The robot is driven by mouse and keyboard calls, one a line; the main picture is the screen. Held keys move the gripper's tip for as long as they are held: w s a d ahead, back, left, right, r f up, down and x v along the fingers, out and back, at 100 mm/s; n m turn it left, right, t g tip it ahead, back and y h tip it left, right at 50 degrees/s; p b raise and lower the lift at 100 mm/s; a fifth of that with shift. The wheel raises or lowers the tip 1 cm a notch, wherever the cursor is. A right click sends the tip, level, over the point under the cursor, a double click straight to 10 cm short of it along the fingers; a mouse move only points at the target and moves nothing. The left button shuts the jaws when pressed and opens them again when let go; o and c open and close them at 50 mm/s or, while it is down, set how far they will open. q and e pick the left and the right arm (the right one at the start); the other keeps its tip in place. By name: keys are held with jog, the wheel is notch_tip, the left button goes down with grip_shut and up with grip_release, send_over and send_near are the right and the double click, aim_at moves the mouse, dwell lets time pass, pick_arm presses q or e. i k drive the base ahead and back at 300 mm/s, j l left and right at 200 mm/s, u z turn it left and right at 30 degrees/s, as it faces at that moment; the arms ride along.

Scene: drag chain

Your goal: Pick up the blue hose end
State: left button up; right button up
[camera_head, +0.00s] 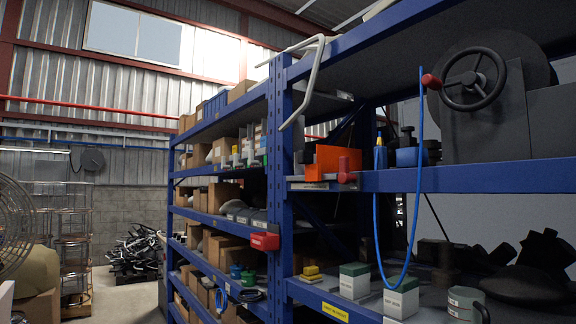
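A thin blue hose (417,180) hangs in a long loop in front of the blue shelf rack at the right. One side rises to a top tip (421,69) beside the red knob of a dark handwheel. The loop's bottom hangs low in front of the lower shelf. The other side rises to a blue piece with a yellow tip (380,152) near the upper shelf's edge; I cannot tell whether they are joined. Neither of my grippers is in view, and nothing is seen holding the hose.
The blue shelf (480,180) carries a dark machine with a handwheel (473,79) and an orange bin (335,162). Boxes with green tops (354,281) and a grey mug (466,304) stand below. A pale bent tube (313,85) juts from the rack. Open floor (108,292) lies left.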

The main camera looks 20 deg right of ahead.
aim_at(383, 164)
jog(key=i+j+u, duration=0.15)
jog(key=i, duration=1.05)
jog(key=i+z, duration=0.45)
jog(key=i+j+z, duration=0.2)
jog(key=z, duration=0.25)
jog(key=i+j+z, duration=0.25)
jog(key=z, duration=0.2)
